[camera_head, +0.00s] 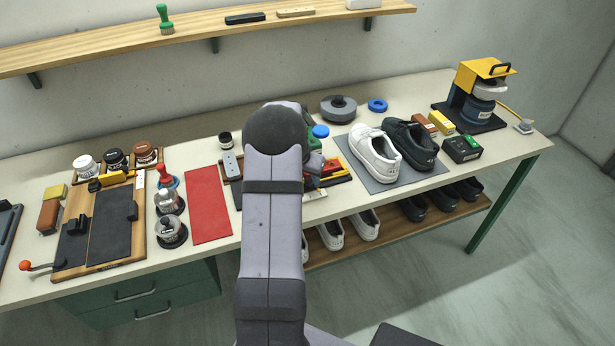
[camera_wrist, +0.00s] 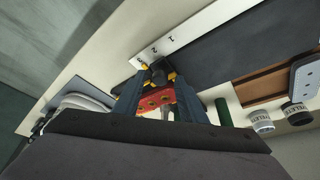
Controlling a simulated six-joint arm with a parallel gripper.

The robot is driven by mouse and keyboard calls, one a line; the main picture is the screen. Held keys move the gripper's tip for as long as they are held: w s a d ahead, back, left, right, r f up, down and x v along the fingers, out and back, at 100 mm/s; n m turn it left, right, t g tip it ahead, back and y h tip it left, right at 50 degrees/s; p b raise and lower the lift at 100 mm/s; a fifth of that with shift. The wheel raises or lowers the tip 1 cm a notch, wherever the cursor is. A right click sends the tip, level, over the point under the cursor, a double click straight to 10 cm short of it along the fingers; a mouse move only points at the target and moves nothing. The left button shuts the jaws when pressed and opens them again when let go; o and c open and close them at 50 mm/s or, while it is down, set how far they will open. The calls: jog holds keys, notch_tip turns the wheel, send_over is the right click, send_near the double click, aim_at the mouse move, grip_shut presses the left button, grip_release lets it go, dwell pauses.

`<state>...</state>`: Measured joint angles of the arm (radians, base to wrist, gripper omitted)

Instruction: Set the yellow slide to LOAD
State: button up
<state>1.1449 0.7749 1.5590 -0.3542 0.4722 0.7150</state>
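A yellow bar (camera_head: 112,179) with a black part lies at the top of the wooden board on the left of the bench; it may be the slide, and no LOAD mark is readable. In the head view my arm hides most of my gripper, which is over the bench middle. In the wrist view my gripper (camera_wrist: 158,76) has its two dark fingers apart, with small yellow bits at their tips. A dark knob-like piece (camera_wrist: 158,67) shows between the tips, and a red part (camera_wrist: 155,100) shows between the fingers. I cannot tell whether the fingers touch the knob.
A numbered white strip (camera_wrist: 190,35) lies beyond the fingertips. A red mat (camera_head: 209,204) and clear jars (camera_head: 170,231) are left of my arm. White shoes (camera_head: 374,152) and black shoes (camera_head: 409,143) stand right, near a yellow-topped press (camera_head: 486,70). A shelf (camera_head: 120,48) runs above.

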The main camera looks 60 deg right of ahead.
grip_shut()
jog(key=shift+a, duration=0.1)
jog(key=shift+w+a+f+b, duration=0.15)
jog(key=shift+w+a+b, duration=0.2)
jog(key=shift+w+b, duration=0.2)
jog(key=w+a+b, duration=0.9)
jog(key=w+a, duration=0.3)
jog(key=a, duration=0.1)
jog(key=shift+w, duration=0.3)
jog(key=shift+w+a+r+b, duration=0.2)
jog(key=shift+w+a+b, duration=0.1)
jog(key=shift+w, duration=0.05)
